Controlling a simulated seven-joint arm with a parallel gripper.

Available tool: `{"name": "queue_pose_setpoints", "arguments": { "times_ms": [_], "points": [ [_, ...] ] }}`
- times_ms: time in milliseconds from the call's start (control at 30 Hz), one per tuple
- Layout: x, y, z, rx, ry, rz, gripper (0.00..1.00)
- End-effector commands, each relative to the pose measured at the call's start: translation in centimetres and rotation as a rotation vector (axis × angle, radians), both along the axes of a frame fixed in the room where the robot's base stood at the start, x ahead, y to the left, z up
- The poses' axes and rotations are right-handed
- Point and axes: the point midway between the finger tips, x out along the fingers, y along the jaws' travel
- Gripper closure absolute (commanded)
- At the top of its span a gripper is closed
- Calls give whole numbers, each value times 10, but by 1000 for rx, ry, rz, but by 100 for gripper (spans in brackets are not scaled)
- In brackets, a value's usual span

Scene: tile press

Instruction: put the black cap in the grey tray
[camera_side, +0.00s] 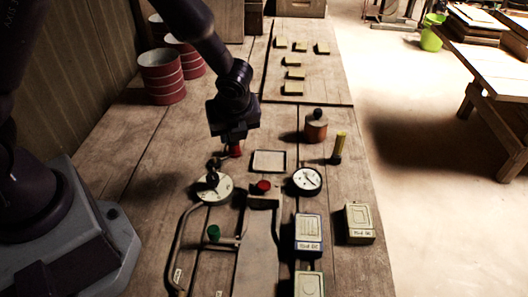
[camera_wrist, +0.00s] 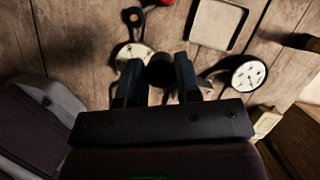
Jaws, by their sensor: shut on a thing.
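My gripper (camera_side: 230,138) hangs above the bench, left of and a little behind the tray in the side view. In the wrist view its two fingers (camera_wrist: 159,68) are closed on a dark round piece, the black cap (camera_wrist: 160,71). The cap cannot be told apart from the dark gripper in the side view.
A red piece (camera_side: 236,152) shows under my gripper, left of the tray. A white disc (camera_side: 222,190) with a black knob and a round gauge (camera_side: 307,180) stand nearer the camera. A red-topped press (camera_side: 263,187) stands between them. A copper-coloured pot (camera_side: 316,130) and yellow-handled tool (camera_side: 339,146) stand right.

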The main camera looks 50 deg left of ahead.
Motion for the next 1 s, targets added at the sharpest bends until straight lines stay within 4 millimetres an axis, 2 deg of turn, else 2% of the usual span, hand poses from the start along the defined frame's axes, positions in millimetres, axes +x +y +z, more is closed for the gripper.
{"name": "queue_pose_setpoints", "arguments": {
  "times_ms": [100,300,400,567,800,1000],
  "points": [
    [31,-1,-16,-2,1,4,94],
    [59,-3,-52,0,3,2,94],
    [68,-4,-62,-1,1,3,94],
    [75,-5,-71,-1,1,2,94],
    [77,-5,-101,0,2,1,94],
    [77,-5,-103,0,-1,2,94]
  ]
}}
